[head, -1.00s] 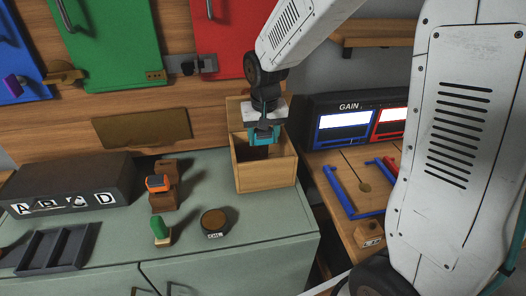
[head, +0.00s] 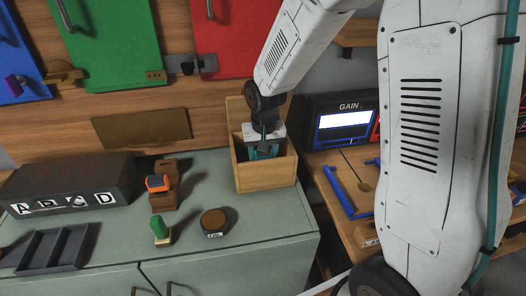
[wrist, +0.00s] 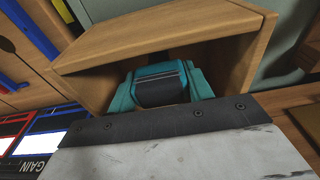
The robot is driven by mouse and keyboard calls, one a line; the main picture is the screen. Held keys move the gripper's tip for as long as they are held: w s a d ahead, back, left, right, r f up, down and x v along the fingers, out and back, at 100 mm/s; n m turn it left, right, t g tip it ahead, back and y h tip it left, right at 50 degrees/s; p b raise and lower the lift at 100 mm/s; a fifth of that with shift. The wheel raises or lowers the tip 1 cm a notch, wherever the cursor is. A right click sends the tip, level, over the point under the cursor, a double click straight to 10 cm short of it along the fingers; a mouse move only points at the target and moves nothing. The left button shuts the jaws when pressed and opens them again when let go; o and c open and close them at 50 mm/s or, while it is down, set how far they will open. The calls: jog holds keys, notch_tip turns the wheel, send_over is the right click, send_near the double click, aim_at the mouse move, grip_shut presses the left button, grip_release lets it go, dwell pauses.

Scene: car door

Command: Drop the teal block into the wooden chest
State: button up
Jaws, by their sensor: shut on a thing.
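The wooden chest (head: 266,177) stands open at the right end of the grey-green cabinet top. My gripper (head: 265,147) points down into the chest's open top, between its walls. It is shut on the teal block (head: 263,154), which is low inside the opening, partly hidden by the gripper and the front wall. In the wrist view, teal surfaces of the block (wrist: 150,71) show around a dark part, within the wooden walls of the chest (wrist: 165,42). Whether the block touches the chest floor cannot be told.
Left of the chest are a wooden holder with an orange-topped item (head: 158,184), a round brown-topped tin (head: 213,221), a green-handled item (head: 160,230) and a dark tray (head: 55,250). A GAIN panel (head: 340,120) stands to the right. Cabinet top in front of the chest is clear.

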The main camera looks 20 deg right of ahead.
jog(key=shift+f, duration=0.3)
jog(key=o, duration=1)
jog(key=shift+c, duration=0.2)
jog(key=r, duration=0.4)
jog(key=s+r, duration=0.1)
jog(key=r, duration=0.6)
jog(key=shift+s+a+r, duration=0.15)
jog(key=shift+r, duration=0.2)
jog(key=s+d+r+n, duration=0.1)
jog(key=s+r, duration=0.3)
jog(key=s, duration=0.9)
jog(key=s+d+r+n, duration=0.1)
jog(key=s+r, duration=0.3)
jog(key=s, duration=1)
jog(key=shift+s+d, duration=0.15)
jog(key=shift+d, duration=0.3)
jog(key=shift+r, duration=0.1)
